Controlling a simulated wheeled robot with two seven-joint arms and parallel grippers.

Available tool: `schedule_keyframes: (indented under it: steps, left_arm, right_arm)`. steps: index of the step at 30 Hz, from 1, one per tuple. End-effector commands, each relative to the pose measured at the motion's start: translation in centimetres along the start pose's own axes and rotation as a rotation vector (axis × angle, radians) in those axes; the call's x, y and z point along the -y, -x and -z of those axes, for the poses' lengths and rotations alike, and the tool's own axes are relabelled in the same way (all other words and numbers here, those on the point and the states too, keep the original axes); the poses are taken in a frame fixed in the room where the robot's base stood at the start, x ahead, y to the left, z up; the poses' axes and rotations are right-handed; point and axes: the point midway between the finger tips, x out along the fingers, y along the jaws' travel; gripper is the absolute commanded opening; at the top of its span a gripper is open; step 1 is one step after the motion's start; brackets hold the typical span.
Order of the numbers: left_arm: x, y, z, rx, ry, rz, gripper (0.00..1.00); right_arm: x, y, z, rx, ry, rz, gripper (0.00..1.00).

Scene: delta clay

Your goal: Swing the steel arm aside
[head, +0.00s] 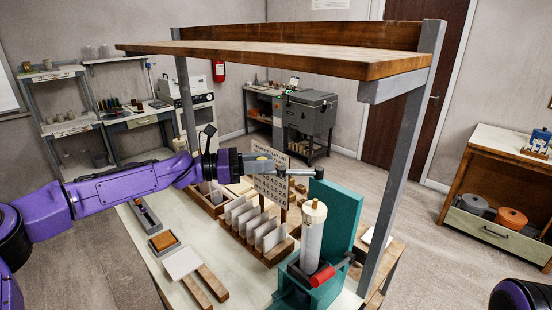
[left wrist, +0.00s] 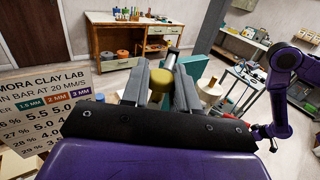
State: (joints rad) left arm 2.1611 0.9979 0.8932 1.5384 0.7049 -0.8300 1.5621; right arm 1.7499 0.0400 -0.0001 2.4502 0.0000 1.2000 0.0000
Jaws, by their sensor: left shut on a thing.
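My left gripper (head: 267,165) reaches in from the left under the wooden shelf, above the bench. In the left wrist view its two grey fingers (left wrist: 162,90) are shut on a brass-coloured knob (left wrist: 161,80). The steel arm (head: 298,171) shows as a short grey bar just right of the fingers, with a dark end. A steel piece (left wrist: 172,57) also shows beyond the knob. The teal stand (head: 338,215) is below and to the right. It carries an upright pale cylinder (head: 313,235) with a wooden top and a red grip (head: 322,275). My right gripper is out of view.
The wooden shelf (head: 290,55) and its grey post (head: 400,165) bound the space above and right. A printed sign (head: 272,182) stands below the gripper, near upright tiles (head: 262,228) in a wooden rack. A white slab (head: 183,262) lies at the front left.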

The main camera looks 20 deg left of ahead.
Motion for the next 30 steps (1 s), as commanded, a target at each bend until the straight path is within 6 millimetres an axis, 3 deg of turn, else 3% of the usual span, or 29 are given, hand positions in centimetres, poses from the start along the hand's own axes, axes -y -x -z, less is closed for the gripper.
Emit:
schedule_keyframes:
  steps: [6, 17, 18, 20, 30]
  left_arm:
    - [-0.5, 1.0, 0.1, -0.001, 0.000, 0.014, 0.00]
    - [-0.5, 1.1, 0.0, 0.000, -0.001, 0.014, 0.00]
    - [-0.5, 1.1, 0.0, 0.000, -0.001, 0.014, 0.38]
    - [-0.5, 1.0, 0.0, 0.000, -0.001, 0.015, 0.53]
    - [-0.6, 1.7, 0.1, 0.001, -0.003, 0.012, 0.53]
  right_arm:
    - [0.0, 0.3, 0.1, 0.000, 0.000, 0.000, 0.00]
    - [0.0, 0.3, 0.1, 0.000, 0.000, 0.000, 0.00]
    - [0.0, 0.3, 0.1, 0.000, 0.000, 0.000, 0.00]
    - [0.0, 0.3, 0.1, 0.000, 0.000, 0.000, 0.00]
    - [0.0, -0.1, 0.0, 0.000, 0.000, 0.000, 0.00]
